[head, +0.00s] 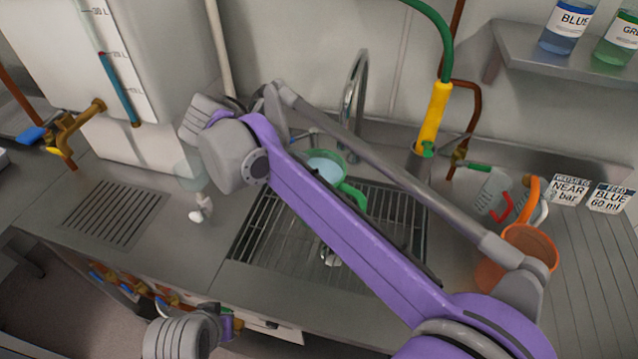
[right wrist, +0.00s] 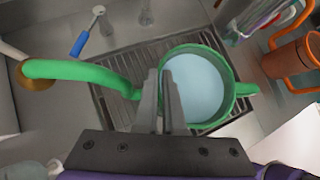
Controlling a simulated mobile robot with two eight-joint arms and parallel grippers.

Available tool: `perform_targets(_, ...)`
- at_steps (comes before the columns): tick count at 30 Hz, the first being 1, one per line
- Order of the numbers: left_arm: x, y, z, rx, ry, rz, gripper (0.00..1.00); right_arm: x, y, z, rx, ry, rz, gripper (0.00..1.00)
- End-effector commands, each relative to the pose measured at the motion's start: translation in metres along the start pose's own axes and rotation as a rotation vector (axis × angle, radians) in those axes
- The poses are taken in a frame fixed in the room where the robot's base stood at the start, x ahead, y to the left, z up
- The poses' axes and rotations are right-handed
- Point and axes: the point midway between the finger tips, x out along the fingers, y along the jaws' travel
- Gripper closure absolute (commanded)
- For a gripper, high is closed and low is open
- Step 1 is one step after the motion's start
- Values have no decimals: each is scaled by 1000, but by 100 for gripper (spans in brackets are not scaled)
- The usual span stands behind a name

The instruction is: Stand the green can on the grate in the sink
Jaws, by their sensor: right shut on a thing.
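The green can (head: 326,168), with pale blue liquid inside, is at the back of the sink grate (head: 270,228), partly behind my purple right arm. In the right wrist view the can (right wrist: 197,85) looks upright over the grate (right wrist: 118,62). Its long green spout (right wrist: 85,72) runs left and a small handle is on its right. My right gripper (right wrist: 163,98) is shut on the can's near left wall. In the head view its fingers are hidden. The can's base is hidden, so I cannot tell whether it touches the grate.
A tap (head: 355,90) stands behind the sink. A green hose with a yellow nozzle (head: 433,115) hangs right of it. An orange can (head: 530,245) and two label cards (head: 590,195) are at the right. A white tank (head: 120,80) is at the left.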

Motion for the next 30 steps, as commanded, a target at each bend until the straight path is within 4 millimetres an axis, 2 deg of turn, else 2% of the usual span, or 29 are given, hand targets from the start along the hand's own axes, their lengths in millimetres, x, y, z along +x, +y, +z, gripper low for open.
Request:
perform_targets(6,3,0,3,0,-2,0,100,26,2,-24,-1,-3,-1,100)
perform_targets(19,5,0,4,0,-3,0,100,56,6,-53,-1,-3,0,100)
perform_targets(29,5,0,4,0,-3,0,100,61,7,-58,-1,-2,0,100)
perform_targets(30,5,0,4,0,-3,0,100,61,8,-59,0,1,0,87)
